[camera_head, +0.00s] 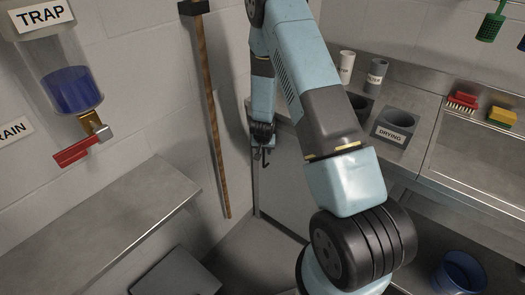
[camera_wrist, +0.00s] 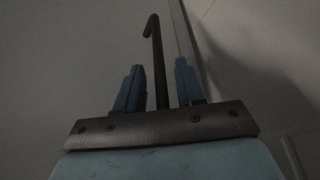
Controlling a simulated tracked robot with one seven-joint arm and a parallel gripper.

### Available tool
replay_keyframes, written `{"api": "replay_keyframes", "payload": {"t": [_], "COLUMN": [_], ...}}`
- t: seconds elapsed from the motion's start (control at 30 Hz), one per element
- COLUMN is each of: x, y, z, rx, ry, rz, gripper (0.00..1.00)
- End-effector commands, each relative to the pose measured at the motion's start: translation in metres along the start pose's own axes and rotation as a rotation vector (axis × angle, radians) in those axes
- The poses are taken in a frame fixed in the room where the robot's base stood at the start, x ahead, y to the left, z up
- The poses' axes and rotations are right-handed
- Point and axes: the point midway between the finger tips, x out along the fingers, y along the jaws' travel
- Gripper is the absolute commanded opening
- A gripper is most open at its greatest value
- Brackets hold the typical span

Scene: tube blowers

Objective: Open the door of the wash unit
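The wash unit (camera_head: 440,160) is the metal counter at the right. Its door, a plain grey upright panel (camera_head: 280,185), is below the counter's left end and looks shut, though my arm hides part of it. My gripper (camera_head: 262,152) is at the door's upper left edge. In the wrist view my gripper (camera_wrist: 160,85) has its two blue fingers apart. A dark bar with a bent end (camera_wrist: 154,50), apparently the door handle, stands between them, nearer the left finger. A gap shows on its right side.
A metal bench (camera_head: 125,215) runs along the left wall, with a grey box (camera_head: 178,275) below it. A wooden pole (camera_head: 210,120) leans on the wall left of my gripper. A blue bucket (camera_head: 460,273) stands low at the right. Cups and a drying holder (camera_head: 396,127) stand on the counter.

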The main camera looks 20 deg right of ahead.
Motion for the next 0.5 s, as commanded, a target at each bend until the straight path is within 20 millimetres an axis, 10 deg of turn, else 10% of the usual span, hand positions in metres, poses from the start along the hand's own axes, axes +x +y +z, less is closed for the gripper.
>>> {"api": "replay_keyframes", "payload": {"t": [0.5], "x": [-0.0002], "y": [-0.0001], "z": [0.0001], "rx": [0.0], "ry": [0.0], "rz": [0.0], "gripper": [0.02]}}
